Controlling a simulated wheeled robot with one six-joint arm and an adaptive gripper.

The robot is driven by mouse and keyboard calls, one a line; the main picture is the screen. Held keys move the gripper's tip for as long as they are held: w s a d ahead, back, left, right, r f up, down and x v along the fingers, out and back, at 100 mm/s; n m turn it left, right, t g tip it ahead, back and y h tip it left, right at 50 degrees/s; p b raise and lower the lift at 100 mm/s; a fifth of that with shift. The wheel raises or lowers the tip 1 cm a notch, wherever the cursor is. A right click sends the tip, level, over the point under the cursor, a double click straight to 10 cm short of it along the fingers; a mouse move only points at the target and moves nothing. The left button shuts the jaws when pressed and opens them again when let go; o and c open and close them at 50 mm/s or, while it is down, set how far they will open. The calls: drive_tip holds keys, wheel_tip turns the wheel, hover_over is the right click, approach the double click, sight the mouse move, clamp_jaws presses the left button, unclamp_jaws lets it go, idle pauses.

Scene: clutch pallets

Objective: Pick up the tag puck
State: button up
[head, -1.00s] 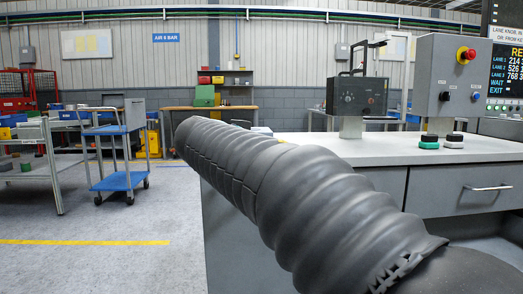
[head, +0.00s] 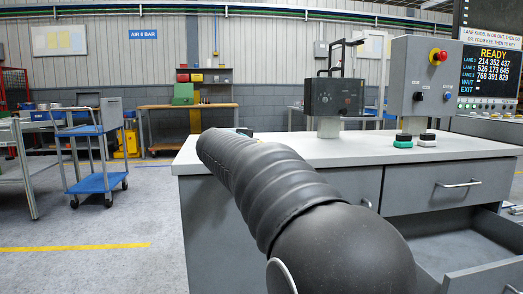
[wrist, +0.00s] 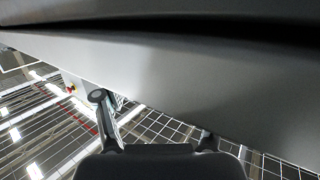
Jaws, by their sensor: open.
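No object in view can be told for sure as the tag puck. Two small round pieces stand on the grey counter (head: 300,150) in the head view: a green and black one (head: 402,141) and a white and black one (head: 427,139). I cannot tell whether either is the tag puck. In the wrist view my gripper (wrist: 152,118) is open, its two fingers spread with nothing seen between them. A large grey surface (wrist: 150,65) fills the upper part of that view. In the head view my black sleeved arm hides part of the counter, and my gripper is out of sight.
An open drawer (head: 480,275) juts out at lower right. A closed drawer (head: 435,188) is above it. A control box with a red button (head: 425,85), a screen (head: 489,72) and a dark box (head: 335,97) stand behind. A blue cart (head: 95,184) stands left; floor between is clear.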

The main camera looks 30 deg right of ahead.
drive_tip(key=shift+x, duration=0.8)
drive_tip(key=c, duration=1.1)
drive_tip(key=shift+r, duration=0.55)
drive_tip(key=r, duration=0.3)
drive_tip(key=shift+s+d+r, duration=0.25)
drive_tip(key=shift+s+r, duration=0.05)
drive_tip(key=s+d+r, duration=0.4)
drive_tip(key=s+d, duration=0.1)
drive_tip(key=s+d+r+p, duration=0.1)
drive_tip(key=s+d+r, duration=0.1)
drive_tip(key=d, duration=0.1)
drive_tip(key=shift+s+r, duration=0.15)
drive_tip(key=shift+r, duration=0.05)
drive_tip(key=shift+f, duration=0.1)
